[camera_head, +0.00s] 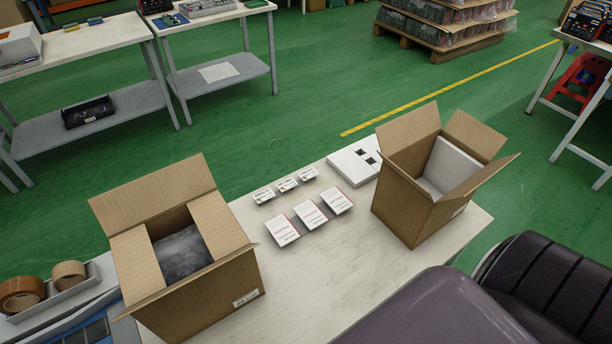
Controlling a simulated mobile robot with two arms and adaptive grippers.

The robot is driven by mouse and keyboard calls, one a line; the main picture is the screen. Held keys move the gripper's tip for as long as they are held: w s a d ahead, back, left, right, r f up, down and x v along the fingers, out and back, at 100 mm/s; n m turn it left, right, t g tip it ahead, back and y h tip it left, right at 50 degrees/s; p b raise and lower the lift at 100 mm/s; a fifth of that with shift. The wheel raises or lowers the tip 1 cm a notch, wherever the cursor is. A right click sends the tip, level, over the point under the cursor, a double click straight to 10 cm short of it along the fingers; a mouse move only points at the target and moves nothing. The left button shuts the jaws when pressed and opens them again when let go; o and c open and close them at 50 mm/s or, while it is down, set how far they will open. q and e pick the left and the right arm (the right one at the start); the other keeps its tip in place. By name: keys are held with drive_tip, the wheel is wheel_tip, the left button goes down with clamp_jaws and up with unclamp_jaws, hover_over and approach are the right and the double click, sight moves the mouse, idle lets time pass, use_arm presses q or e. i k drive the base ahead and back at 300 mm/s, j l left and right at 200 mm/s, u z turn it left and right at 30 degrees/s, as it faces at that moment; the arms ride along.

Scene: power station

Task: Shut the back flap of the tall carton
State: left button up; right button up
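Two open cartons stand on a white table. The right carton (404,201) is narrower and looks the taller of the two. One of its flaps (408,130) stands up at the back left, another (474,135) at the back right, and a third (484,178) tilts outward at the front right. A white block (449,165) is inside it. The left carton (213,292) is wider. Its back flap (153,192) stands up, its two side flaps lie inward, and a dark grey bag (180,254) shows between them. Neither of my grippers is in view.
Between the cartons on the table (330,265) lie several small white-and-red boxes (310,214), small labelled items (286,186) and a flat white box (352,166). Tape rolls (22,294) sit at the left. The table's front middle is bare.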

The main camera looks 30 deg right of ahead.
sight(221, 262)
drive_tip(key=k+l, duration=0.55)
drive_tip(key=k, duration=0.25)
